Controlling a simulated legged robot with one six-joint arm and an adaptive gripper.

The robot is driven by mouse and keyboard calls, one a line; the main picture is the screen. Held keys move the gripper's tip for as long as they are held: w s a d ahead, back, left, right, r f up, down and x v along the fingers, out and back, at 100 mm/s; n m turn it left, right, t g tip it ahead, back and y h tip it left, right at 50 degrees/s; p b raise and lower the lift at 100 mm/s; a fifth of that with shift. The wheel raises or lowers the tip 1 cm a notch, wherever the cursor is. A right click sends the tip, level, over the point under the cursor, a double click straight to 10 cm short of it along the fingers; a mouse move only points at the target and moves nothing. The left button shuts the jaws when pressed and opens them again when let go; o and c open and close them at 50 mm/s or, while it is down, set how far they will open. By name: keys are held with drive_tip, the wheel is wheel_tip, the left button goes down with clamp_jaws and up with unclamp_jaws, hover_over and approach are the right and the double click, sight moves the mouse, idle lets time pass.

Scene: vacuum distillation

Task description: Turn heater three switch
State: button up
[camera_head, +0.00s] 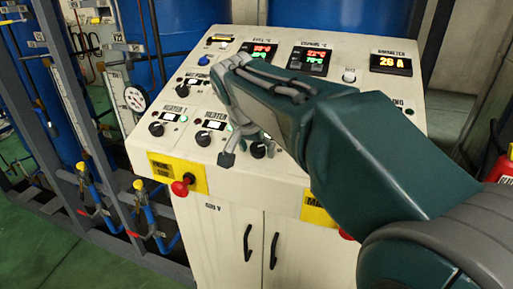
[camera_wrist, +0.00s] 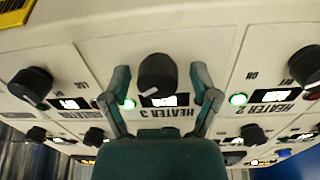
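The heater three switch is a black round knob (camera_wrist: 156,76) on the cream panel, above an upside-down "HEATER 3" label (camera_wrist: 159,113) in the wrist view. A white mark shows on the knob's lower edge. My gripper (camera_wrist: 160,82) is open, with one finger on each side of the knob. Gaps show between the fingers and the knob, so it is not gripped. In the head view, my gripper (camera_head: 246,150) reaches down to the panel, and the knob (camera_head: 258,151) shows beside a finger. The arm hides part of the panel around it.
The heater 2 knob (camera_head: 203,138) and heater 1 knob (camera_head: 156,129) stand to the left in the head view. A red emergency button (camera_head: 181,187) sits on the panel's front. Display readouts (camera_head: 309,61) are at the back. Panel knobs crowd both sides of my gripper.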

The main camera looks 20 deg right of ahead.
drive_tip(key=c, duration=0.7)
drive_tip(key=shift+n, duration=0.3)
drive_tip(key=n, duration=1.1)
drive_tip(key=shift+s, duration=0.1)
drive_tip(key=shift+n, duration=0.3)
drive_tip(key=o, duration=1.1)
drive_tip(key=shift+o, duration=0.2)
